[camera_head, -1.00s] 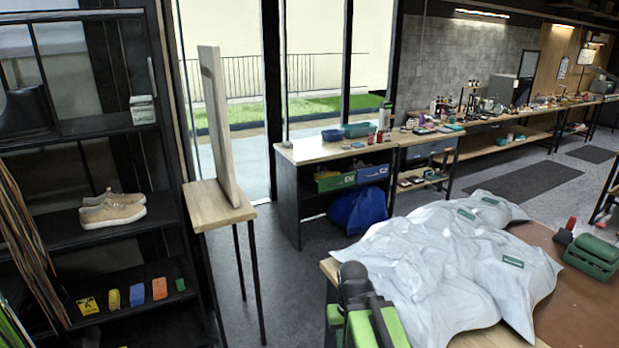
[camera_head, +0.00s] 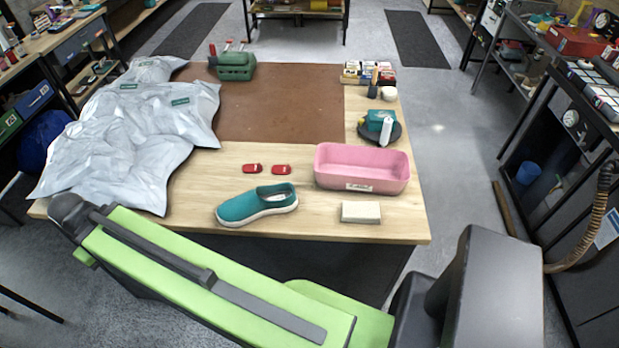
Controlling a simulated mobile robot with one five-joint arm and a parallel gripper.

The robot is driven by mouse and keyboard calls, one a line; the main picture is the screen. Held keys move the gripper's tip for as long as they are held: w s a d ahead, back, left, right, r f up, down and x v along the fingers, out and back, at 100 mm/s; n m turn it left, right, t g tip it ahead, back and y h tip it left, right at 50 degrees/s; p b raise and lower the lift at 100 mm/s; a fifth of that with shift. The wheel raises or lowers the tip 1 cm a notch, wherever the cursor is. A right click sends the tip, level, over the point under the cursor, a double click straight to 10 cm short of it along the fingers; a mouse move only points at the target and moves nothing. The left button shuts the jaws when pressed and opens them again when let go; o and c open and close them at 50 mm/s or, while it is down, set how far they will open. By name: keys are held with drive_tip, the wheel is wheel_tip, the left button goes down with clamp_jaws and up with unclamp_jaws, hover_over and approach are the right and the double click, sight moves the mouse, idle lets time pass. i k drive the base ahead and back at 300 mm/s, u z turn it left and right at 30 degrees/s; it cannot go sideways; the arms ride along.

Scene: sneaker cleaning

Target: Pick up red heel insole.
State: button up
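Two small red pieces that look like heel insoles lie side by side on the wooden table. The left red heel insole (camera_head: 252,168) and the right red heel insole (camera_head: 281,169) are a small gap apart, just behind a teal slip-on sneaker (camera_head: 257,204). My green and black arm crosses the front of the view, below the table's near edge. I cannot make out my gripper's fingers in this view.
A pink tub (camera_head: 361,168) stands right of the insoles, with a pale block (camera_head: 360,212) in front of it. Crumpled grey sheeting (camera_head: 130,130) covers the table's left. A brown mat (camera_head: 285,105) lies behind. A green case (camera_head: 233,66) stands at the back.

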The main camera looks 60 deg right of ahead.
sight(276, 169)
drive_tip(key=z, duration=0.25)
drive_tip(key=k, duration=0.45)
drive_tip(key=u, duration=2)
drive_tip(key=i, duration=1.1)
drive_tip(key=z, duration=1.1)
drive_tip(key=k, duration=0.1)
drive_tip(key=z, duration=2.85)
drive_tip(key=i, duration=1)
drive_tip(key=z, duration=0.1)
